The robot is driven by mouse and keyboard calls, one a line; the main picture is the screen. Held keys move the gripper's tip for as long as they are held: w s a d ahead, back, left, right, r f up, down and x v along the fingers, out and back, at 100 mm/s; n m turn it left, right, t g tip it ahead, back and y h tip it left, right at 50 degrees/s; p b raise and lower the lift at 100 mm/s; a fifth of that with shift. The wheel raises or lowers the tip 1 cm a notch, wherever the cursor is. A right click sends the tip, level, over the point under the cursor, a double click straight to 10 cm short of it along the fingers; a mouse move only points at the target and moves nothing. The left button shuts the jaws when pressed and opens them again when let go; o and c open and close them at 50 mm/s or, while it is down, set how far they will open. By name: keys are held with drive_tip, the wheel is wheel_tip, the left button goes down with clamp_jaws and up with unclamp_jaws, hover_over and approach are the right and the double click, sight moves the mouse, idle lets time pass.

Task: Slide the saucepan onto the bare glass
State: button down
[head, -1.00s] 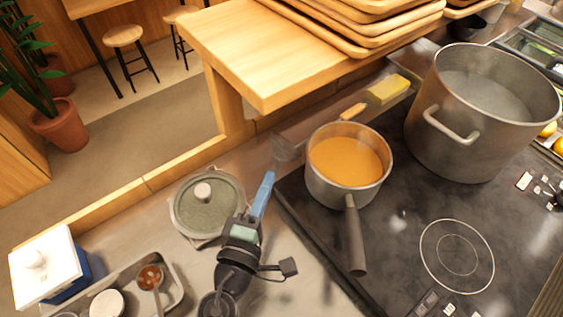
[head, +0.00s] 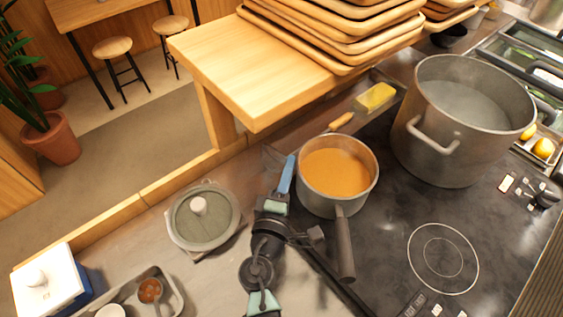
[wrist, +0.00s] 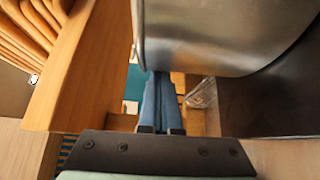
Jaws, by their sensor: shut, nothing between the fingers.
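The saucepan (head: 318,205) holds orange liquid and stands upright at the left edge of the black glass hob, its dark handle (head: 344,250) pointing toward the front. In the wrist view its metal side (wrist: 215,40) fills the top, close to my fingers. My gripper (head: 287,174) is shut and empty, its blue fingers close against the left side of the saucepan; I cannot tell whether they touch. The fingers also show in the wrist view (wrist: 160,100). The bare glass with a marked ring (head: 443,258) lies to the right of the saucepan's handle.
A large steaming stockpot (head: 455,150) stands behind the bare ring. A yellow sponge (head: 375,97) and a wooden handle (head: 341,121) lie behind the saucepan. A lidded pot (head: 203,232) sits left of my arm. A wooden counter (head: 235,90) holds stacked trays (head: 340,35).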

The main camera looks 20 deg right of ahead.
sight(300, 180)
drive_tip(key=shift+s+d+f+b, duration=0.1)
drive_tip(key=shift+s+d+b, duration=0.1)
drive_tip(key=shift+s+d, duration=0.35)
drive_tip(key=shift+s+d+f+b, duration=0.15)
drive_tip(key=shift+s+d, duration=0.2)
drive_tip(key=shift+s, duration=0.3)
drive_tip(key=shift+s+d+r, duration=0.2)
